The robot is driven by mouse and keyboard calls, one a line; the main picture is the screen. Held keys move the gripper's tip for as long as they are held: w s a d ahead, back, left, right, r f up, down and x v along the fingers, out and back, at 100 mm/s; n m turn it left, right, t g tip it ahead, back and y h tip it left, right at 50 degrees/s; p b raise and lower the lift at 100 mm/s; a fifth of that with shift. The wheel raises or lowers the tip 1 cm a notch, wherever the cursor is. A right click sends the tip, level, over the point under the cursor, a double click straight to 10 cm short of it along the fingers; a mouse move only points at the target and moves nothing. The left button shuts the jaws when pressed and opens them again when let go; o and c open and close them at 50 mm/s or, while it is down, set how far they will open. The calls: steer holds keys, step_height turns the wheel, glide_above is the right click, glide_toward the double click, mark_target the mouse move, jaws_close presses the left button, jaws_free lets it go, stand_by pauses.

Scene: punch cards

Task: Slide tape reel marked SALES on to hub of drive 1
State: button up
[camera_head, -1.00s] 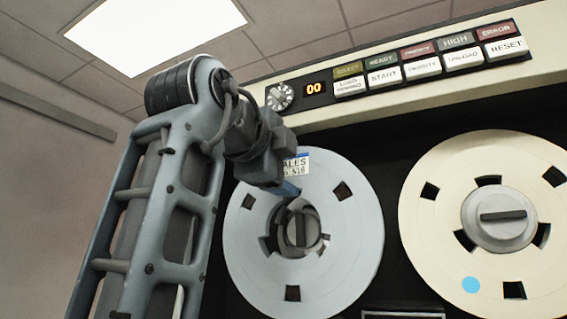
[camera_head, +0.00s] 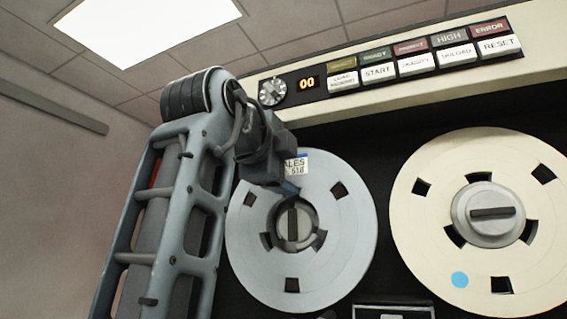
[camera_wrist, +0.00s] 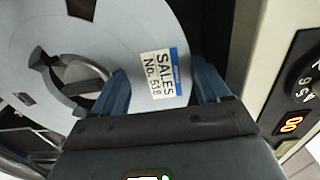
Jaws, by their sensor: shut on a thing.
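The grey-blue tape reel (camera_head: 335,240) carries a white and blue label, read in the wrist view as SALES No. 518 on the reel (camera_wrist: 160,25). My gripper (camera_head: 287,188) is shut on the reel near its label; in the wrist view the gripper's two blue fingers (camera_wrist: 163,90) stand either side of the label. The left drive hub (camera_head: 293,228), grey with a dark bar, shows through the reel's centre opening, and also in the wrist view (camera_wrist: 80,72). I cannot tell how deep the reel sits on the hub.
A cream reel (camera_head: 415,240) with a blue dot sits on the right hub (camera_head: 492,213). Above are a button panel (camera_head: 425,62), a display reading 00 (camera_head: 306,83) and a round dial (camera_head: 271,92) close to my wrist. A light cabinet edge runs above the reels.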

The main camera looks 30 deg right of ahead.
steer(key=shift+x, duration=1.6)
steer(key=o, duration=1.6)
steer(key=shift+c, duration=0.9)
steer(key=b+v, duration=0.1)
steer(key=v, duration=0.9)
